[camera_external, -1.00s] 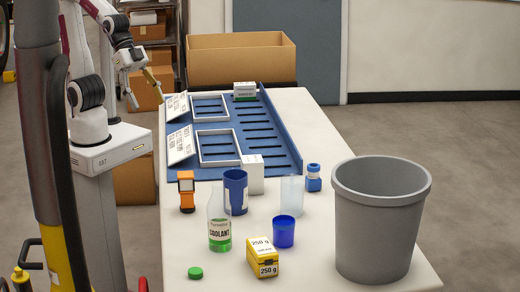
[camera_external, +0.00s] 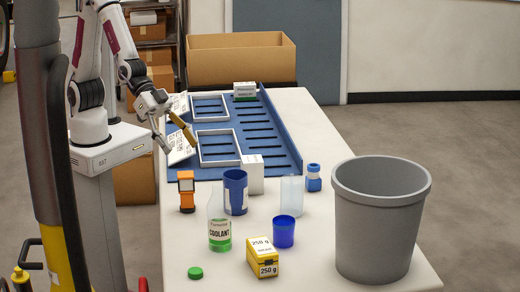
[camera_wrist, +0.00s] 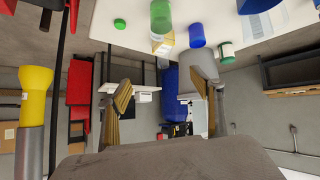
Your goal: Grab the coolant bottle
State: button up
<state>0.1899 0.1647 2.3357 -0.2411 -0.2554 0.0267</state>
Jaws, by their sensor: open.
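The coolant bottle (camera_external: 219,230) stands upright on the white table. It is clear, with a label reading COOLANT and green liquid in its lower part. Its green cap (camera_external: 195,272) appears to lie on the table in front of it. In the wrist view a green cylinder (camera_wrist: 161,15), apparently the bottle, is cut by the top edge, with the green cap (camera_wrist: 120,24) to its left. My gripper (camera_external: 173,138) is open and empty, over the left edge of the table, well behind the bottle. Its two tan fingers (camera_wrist: 165,100) are spread apart in the wrist view.
An orange device (camera_external: 186,191) is behind left. A grey bin (camera_external: 375,230) stands at right. The blue slotted tray (camera_external: 250,120) lies farther back.

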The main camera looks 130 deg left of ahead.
jog(key=w+d+f+t, duration=0.2)
jog(key=w+f, duration=0.4)
jog(key=f, duration=0.2)
jog(key=t+y, duration=0.1)
jog(key=y, duration=0.1)
send_near(229, 229)
jog(key=shift+s+d+r, duration=0.25)
jog(key=shift+s+r, duration=0.15)
jog(key=shift+s, duration=0.3)
jog(key=x, duration=0.2)
jog(key=shift+w+a+f, duration=0.1)
jog(key=shift+w, duration=0.2)
jog(key=shift+x, duration=2.55)
